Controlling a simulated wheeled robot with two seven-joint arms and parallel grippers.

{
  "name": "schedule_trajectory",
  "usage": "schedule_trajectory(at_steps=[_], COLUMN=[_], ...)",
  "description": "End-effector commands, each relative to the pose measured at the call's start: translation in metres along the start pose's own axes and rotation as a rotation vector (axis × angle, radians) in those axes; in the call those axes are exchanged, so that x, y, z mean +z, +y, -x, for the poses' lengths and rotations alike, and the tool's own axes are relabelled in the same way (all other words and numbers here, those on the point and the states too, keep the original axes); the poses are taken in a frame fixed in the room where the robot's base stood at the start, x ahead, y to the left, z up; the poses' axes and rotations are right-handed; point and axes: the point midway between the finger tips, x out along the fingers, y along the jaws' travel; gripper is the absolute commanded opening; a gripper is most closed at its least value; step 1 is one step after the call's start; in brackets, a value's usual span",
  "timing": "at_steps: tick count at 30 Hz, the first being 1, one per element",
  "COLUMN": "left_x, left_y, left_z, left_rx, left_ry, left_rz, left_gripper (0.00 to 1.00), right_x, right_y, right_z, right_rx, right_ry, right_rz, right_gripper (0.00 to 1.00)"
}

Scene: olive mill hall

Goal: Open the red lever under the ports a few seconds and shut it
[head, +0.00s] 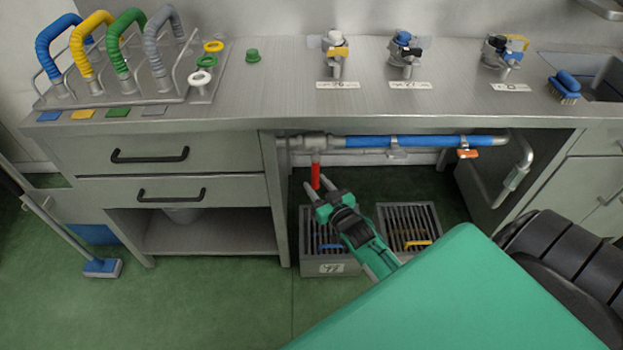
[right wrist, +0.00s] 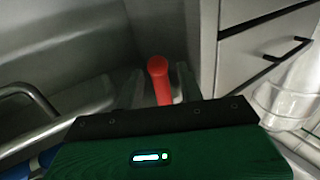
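The red lever (head: 316,176) hangs straight down from the left end of a pipe under the counter. It also shows in the right wrist view (right wrist: 159,80), rising between the two fingers. My right gripper (head: 317,186) reaches in under the counter with its fingers apart, one to each side of the lever's lower end. I cannot tell whether either finger touches it. My left gripper is not in view.
Two grated drain boxes stand below, one left (head: 330,268) and one right (head: 408,207). The drawer cabinet (head: 165,158) is close on the left. A hose rack (head: 125,88) and brush (head: 564,88) are on the counter.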

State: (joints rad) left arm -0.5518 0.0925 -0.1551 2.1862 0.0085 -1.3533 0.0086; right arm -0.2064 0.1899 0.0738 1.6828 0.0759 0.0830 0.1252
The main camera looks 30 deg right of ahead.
Motion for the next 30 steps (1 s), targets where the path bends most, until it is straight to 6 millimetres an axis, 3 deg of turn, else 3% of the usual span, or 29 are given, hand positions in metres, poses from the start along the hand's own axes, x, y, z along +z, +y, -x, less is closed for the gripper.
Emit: schedule_trajectory(at_steps=[3, 9, 19, 20, 25, 30], left_x=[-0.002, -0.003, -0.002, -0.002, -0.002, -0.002], left_y=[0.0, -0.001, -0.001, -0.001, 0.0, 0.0], left_z=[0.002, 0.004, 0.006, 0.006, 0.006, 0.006], left_rx=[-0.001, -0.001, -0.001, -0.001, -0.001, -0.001], left_ry=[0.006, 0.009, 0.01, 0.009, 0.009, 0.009], left_rz=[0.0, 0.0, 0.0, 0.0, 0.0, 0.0], left_gripper=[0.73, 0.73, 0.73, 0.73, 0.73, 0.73], right_x=[0.0, 0.0, 0.0, 0.0, 0.0, 0.0], right_y=[0.0, 0.0, 0.0, 0.0, 0.0, 0.0], right_z=[-0.018, -0.033, -0.036, -0.036, -0.035, -0.035], right_rx=[0.0, 0.0, 0.0, 0.0, 0.0, 0.0], right_ry=[0.002, 0.001, 0.0, 0.0, 0.0, 0.0], right_rz=[0.0, 0.0, 0.0, 0.0, 0.0, 0.0], right_gripper=[0.38, 0.38, 0.38, 0.36, 0.02, 0.0])
